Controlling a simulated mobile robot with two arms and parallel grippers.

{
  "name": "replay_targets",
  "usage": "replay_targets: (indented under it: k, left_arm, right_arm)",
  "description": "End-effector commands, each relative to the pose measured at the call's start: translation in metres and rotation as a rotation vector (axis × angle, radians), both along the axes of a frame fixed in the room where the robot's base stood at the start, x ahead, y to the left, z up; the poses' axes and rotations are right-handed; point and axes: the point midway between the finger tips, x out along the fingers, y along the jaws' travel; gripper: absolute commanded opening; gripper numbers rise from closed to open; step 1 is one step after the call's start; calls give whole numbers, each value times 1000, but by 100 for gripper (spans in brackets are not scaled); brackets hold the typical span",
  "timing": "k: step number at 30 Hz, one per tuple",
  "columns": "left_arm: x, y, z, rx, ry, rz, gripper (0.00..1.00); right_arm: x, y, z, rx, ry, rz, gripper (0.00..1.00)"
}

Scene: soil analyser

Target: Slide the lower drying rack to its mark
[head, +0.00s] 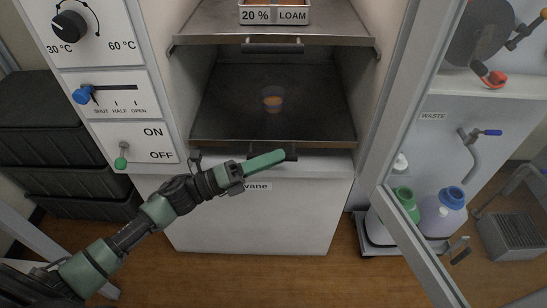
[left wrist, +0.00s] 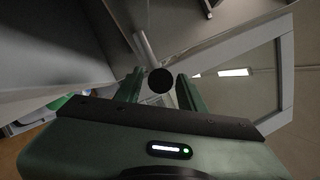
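In the left wrist view, a dark round end, likely the handle's (left wrist: 160,80), shows between the two green fingers (left wrist: 160,88), with a gap on each side. The gripper looks open. I cannot make out the rack's mark. My right gripper is not in view.
An upper rack (head: 220,22) above holds a tray labelled 20 % LOAM (head: 275,15). The cabinet's glass door (head: 405,150) stands open at the right. A control panel (head: 100,80) with knob, slider and switch is at the left. Bottles (head: 440,212) stand beyond the door.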

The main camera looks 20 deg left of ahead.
Motion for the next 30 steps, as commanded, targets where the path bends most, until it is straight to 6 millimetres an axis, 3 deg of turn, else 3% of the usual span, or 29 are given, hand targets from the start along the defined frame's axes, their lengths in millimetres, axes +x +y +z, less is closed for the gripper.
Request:
replay_targets:
  k: [8, 13, 30]
  left_arm:
    - [2, -2, 0, 0, 0, 1, 40]
    - [2, -2, 1, -1, 1, 1, 0]
    - [2, -2, 4, -4, -6, 1, 0]
  right_arm:
    - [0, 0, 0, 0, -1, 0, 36]
    - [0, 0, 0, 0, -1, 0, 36]
    - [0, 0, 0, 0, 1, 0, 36]
